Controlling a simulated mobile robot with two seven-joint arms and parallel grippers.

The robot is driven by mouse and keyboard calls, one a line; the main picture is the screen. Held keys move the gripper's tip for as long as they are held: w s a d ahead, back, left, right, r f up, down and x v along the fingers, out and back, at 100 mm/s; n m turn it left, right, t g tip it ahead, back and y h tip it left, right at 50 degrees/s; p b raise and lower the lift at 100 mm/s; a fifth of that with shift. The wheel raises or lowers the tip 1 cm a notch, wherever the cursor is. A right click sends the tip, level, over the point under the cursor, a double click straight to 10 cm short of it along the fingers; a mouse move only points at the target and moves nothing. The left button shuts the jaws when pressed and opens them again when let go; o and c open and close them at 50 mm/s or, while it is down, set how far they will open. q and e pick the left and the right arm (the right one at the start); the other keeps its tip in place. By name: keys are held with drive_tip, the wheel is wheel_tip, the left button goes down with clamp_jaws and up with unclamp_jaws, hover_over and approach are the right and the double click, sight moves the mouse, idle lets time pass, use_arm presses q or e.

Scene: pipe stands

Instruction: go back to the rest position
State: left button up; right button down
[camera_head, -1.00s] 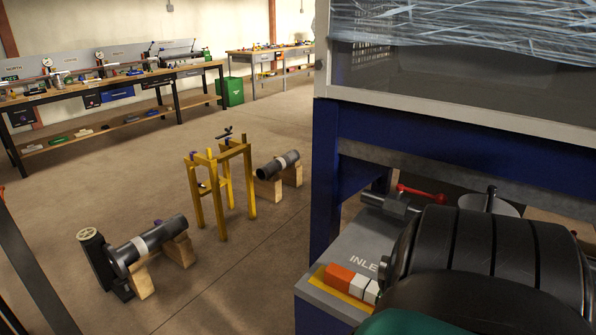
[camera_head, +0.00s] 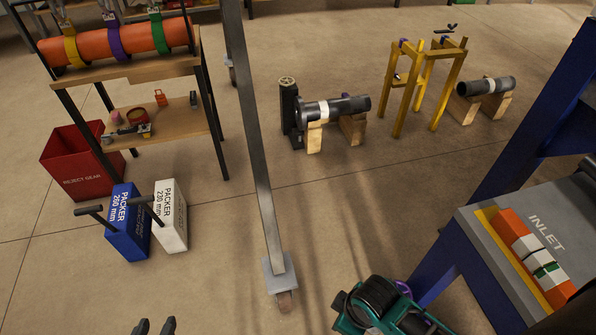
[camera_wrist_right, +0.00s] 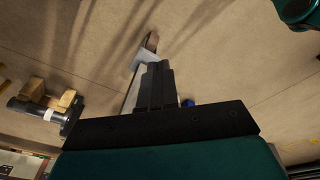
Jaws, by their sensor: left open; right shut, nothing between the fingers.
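My left gripper (camera_head: 154,326) shows only as two dark fingertips at the bottom edge of the head view. They stand apart with nothing between them, over bare floor in front of the packers. My right gripper (camera_wrist_right: 156,84) shows in the right wrist view, its dark fingers together and empty. Beyond its tips are the floor and the caster foot of a metal post. A teal and black part of my own arm is at the bottom of the head view, right of the middle.
A metal post (camera_head: 257,150) on a caster stands mid-view. Blue (camera_head: 128,225) and white (camera_head: 171,215) packers and a red bin (camera_head: 85,165) are at left. The blue-framed inlet bench (camera_head: 515,235) is at right. A black pipe (camera_head: 350,105) lies behind. Floor between is clear.

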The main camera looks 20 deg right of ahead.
wheel_tip(320, 180, up, 17)
drive_tip(key=d+m+t, duration=0.2)
drive_tip(key=d+m, duration=0.1)
drive_tip(key=m, duration=0.3)
drive_tip(key=w+a+f+n+t+y, duration=0.1)
drive_tip(key=w+a+f+t, duration=0.2)
drive_tip(key=w+f+t, duration=0.4)
drive_tip(key=shift+w+a+f, duration=0.2)
drive_tip(key=shift+f, duration=0.7)
drive_tip(key=shift+s+d, duration=0.1)
drive_tip(key=shift+d, duration=0.05)
